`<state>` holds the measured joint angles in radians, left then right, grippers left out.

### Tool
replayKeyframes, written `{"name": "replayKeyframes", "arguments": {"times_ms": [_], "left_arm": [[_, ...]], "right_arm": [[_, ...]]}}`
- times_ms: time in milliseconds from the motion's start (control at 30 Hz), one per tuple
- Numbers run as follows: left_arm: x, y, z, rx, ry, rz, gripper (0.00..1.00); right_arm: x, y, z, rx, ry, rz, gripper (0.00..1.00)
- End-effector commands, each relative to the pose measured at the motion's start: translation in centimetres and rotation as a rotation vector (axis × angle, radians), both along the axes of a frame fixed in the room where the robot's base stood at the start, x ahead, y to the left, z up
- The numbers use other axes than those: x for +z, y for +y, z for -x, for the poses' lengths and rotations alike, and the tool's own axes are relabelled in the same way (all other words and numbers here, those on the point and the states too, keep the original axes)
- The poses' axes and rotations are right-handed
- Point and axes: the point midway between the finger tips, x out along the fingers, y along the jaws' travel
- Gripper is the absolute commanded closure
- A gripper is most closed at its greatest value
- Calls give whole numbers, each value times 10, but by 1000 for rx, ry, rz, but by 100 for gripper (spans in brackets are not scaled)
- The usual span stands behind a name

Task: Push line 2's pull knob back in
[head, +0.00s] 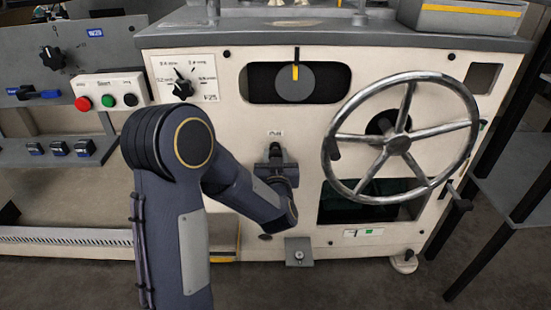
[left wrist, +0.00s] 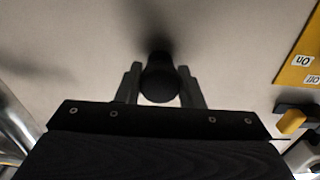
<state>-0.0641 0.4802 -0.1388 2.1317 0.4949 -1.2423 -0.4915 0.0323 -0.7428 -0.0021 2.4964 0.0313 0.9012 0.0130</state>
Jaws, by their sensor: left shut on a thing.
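In the left wrist view a round black knob (left wrist: 160,80) stands out from the cream machine panel, between the two fingers of my left gripper (left wrist: 160,84). The gripper is shut on this knob. In the head view my left gripper (head: 275,153) is up against the panel, just below a small label (head: 274,132) too small to read. I cannot tell how far the knob stands out from the panel. My right gripper is not in view.
A large metal handwheel (head: 397,140) juts out to the right of the gripper. A rotary selector (head: 183,88) and a red, green and black button box (head: 109,92) are at the left.

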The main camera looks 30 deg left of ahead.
Motion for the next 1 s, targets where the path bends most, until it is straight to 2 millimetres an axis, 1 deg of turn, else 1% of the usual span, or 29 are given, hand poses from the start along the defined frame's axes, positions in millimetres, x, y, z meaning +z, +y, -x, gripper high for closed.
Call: {"name": "replayKeyframes", "arguments": {"times_ms": [33,167,200,467,567,833,1000], "left_arm": [[2,2,-2,4,-6,-3,63],[2,2,-2,4,-6,-3,46],[2,2,-1,4,-6,-2,44],[2,1,0,2,-5,-2,44],[3,-4,6,1,-5,-2,44],[3,-27,44,-1,-3,-2,44],[2,-37,61,1,-5,-2,44]], "right_arm": [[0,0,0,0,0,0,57],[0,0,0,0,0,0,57],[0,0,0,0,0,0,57],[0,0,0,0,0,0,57],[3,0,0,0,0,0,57],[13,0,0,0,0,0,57],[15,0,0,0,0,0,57]]}}
